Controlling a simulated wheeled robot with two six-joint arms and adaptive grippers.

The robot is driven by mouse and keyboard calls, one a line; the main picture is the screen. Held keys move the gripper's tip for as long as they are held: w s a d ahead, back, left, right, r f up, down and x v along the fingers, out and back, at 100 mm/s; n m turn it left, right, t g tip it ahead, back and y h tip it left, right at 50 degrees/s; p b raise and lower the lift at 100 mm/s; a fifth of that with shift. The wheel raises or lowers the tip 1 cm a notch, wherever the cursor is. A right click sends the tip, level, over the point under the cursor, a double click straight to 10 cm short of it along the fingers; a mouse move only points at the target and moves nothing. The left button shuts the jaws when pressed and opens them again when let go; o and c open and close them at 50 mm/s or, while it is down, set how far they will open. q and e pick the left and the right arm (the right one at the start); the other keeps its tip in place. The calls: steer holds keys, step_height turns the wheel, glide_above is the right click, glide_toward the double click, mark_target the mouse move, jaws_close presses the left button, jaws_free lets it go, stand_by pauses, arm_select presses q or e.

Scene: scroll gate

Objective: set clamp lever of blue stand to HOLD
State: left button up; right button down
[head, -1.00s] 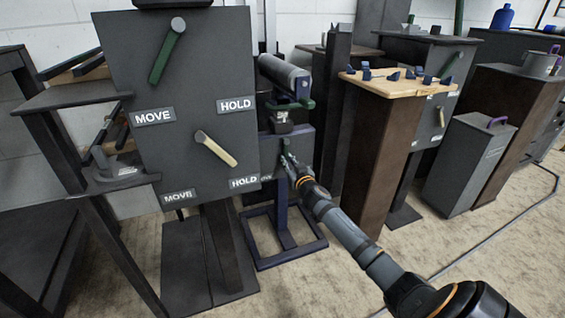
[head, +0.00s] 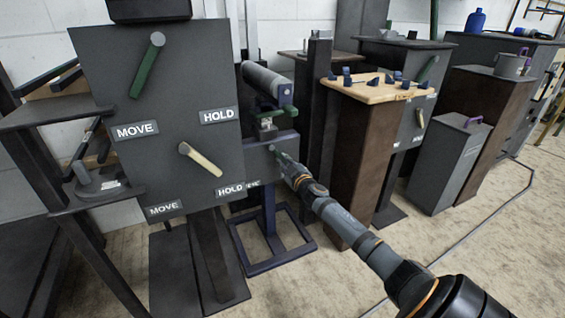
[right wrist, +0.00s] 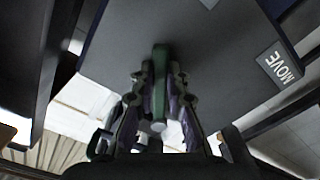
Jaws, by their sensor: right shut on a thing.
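The blue stand (head: 273,262) has a dark frame base and stands just right of the large grey panel in the head view. Its small panel (head: 258,163) carries a green clamp lever (head: 274,149), which points down to the right. My right gripper (head: 290,168) is at this lever and hides part of it. In the right wrist view the green lever (right wrist: 160,60) lies between the fingers of my right gripper (right wrist: 158,110), which is shut on it. A MOVE label (right wrist: 278,65) shows at the panel's right edge there. No HOLD label on this small panel is visible. My left gripper is out of view.
The large grey panel (head: 165,105) at left has a green lever (head: 147,65), a beige lever (head: 200,160) and MOVE and HOLD labels. A brown pedestal (head: 360,170) with a wooden top stands right of the blue stand. Floor at the front right (head: 470,270) is clear.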

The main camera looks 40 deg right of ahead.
stand_by(0.4)
steer(key=c, duration=1.3)
jaws_free()
steer(key=shift+s, duration=0.1)
steer(key=shift+s, duration=0.3)
steer(key=shift+v, duration=5.65)
